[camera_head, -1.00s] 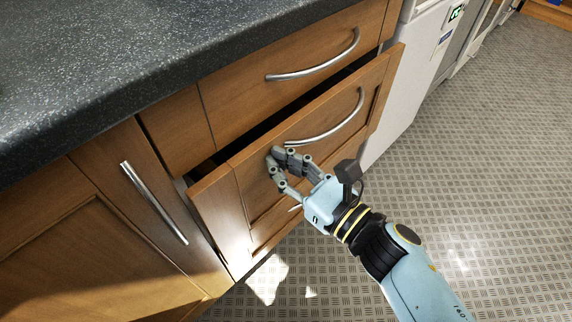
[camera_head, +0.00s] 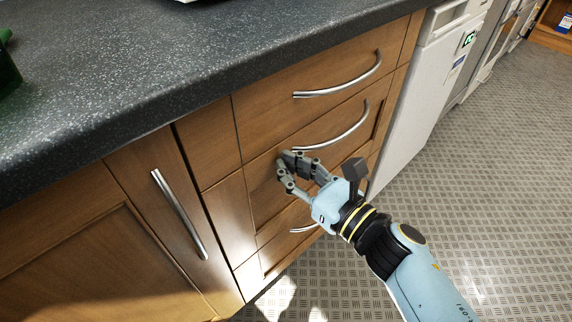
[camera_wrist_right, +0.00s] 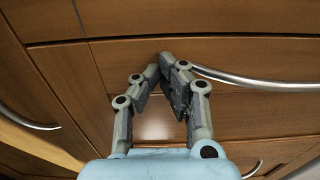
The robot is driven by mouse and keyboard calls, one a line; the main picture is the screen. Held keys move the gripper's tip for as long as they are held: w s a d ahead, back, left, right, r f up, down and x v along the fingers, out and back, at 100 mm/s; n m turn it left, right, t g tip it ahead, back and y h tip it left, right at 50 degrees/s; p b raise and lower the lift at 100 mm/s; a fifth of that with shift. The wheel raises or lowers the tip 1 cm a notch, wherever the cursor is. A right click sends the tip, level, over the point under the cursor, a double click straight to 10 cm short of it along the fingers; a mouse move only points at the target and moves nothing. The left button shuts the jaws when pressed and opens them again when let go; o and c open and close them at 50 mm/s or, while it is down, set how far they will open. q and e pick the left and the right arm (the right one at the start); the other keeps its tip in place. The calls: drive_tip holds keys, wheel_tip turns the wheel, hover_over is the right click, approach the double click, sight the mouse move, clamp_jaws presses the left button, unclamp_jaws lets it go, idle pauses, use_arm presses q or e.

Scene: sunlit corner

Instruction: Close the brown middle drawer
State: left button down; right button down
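The brown middle drawer (camera_head: 262,180) has a wooden front with a curved silver handle (camera_head: 330,131). In the head view its front looks flush, or nearly so, with the fronts around it, with no wide gap. My right gripper (camera_head: 284,158) is shut and empty, its fingertips at the drawer front, just left of the handle. In the right wrist view the fingertips (camera_wrist_right: 163,66) meet close to the drawer front (camera_wrist_right: 235,112), beside the handle's left end. I cannot tell whether they touch it. My left gripper is not in view.
A dark speckled countertop (camera_head: 150,75) overhangs the cabinet. A top drawer (camera_head: 290,112) is above, a lower drawer handle (camera_head: 303,228) below. A cupboard door with a long handle (camera_head: 180,214) stands left, a white appliance (camera_head: 418,100) right. The patterned floor (camera_head: 480,190) is open.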

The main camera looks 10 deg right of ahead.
drive_tip(key=v, duration=1.1)
drive_tip(key=s+d+f+m+g+h, duration=0.25)
drive_tip(key=s+d+f+m, duration=0.2)
drive_tip(key=f+m, duration=0.35)
drive_tip(key=s+d+f+m+g+h+p, duration=0.1)
drive_tip(key=s+d+f+m+h, duration=0.35)
drive_tip(key=f+m, duration=0.4)
drive_tip(key=s+d+f+m+g+h, duration=0.2)
drive_tip(key=s+d+f+m, duration=0.3)
drive_tip(key=f, duration=0.5)
drive_tip(key=s+d+f+m+g, duration=0.1)
drive_tip(key=s+f+m+g, duration=0.2)
drive_tip(key=s+m, duration=0.4)
drive_tip(key=s+d+f+m+g+h, duration=0.1)
drive_tip(key=s+d+f+m+g, duration=0.1)
drive_tip(key=s+m, duration=0.5)
drive_tip(key=s+d+f+m+g+h, duration=0.1)
drive_tip(key=s+f+m+g, duration=0.3)
drive_tip(key=s+m, duration=0.3)
drive_tip(key=shift+s+d+f, duration=0.3)
drive_tip(key=shift+s+f, duration=0.15)
drive_tip(key=shift+s, duration=0.6)
